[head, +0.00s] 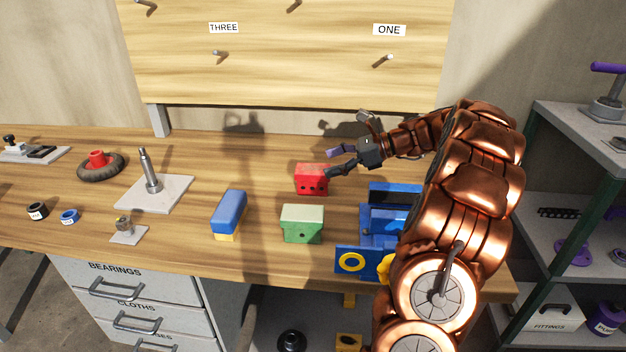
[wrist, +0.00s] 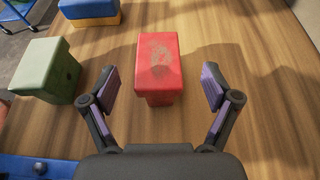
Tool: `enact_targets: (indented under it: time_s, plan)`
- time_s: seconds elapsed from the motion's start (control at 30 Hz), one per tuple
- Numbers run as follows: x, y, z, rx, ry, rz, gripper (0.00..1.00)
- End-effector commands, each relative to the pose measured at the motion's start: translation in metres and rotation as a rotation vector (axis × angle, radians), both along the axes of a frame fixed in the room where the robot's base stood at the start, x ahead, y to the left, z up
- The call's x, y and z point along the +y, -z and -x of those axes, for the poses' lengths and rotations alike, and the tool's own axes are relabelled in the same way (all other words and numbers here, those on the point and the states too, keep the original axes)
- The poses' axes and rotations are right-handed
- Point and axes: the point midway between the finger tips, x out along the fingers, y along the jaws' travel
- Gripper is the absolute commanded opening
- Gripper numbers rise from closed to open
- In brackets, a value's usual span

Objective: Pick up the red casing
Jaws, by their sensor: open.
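The red casing (head: 312,179) stands on the wooden workbench, behind the green casing in the head view. It has dark holes in its front face. In the wrist view the red casing (wrist: 159,68) lies ahead, centred between my fingers, with a worn pale mark on its top. My gripper (head: 335,160) is open, with its fingers close to the right side of the casing. In the wrist view my gripper (wrist: 158,88) shows its two purple-padded fingers spread wide, with clear gaps to the casing on both sides. Nothing is held.
A green casing (head: 302,223) and a blue block on a yellow base (head: 229,213) stand in front. A blue fixture (head: 380,228) is at front right, partly behind my arm. A post on a plate (head: 152,183) stands left. A pegboard (head: 290,60) rises behind.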

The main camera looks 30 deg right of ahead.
Motion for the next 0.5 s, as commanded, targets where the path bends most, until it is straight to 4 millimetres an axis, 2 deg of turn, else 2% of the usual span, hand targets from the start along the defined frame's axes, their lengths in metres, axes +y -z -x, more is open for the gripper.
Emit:
enact_targets:
  time_s: [0.33, 0.5]
  plan:
    - [0.029, 0.021, -0.020, 0.004, -0.001, 0.001, 0.88]
    - [0.036, 0.025, -0.027, 0.001, 0.001, 0.000, 0.88]
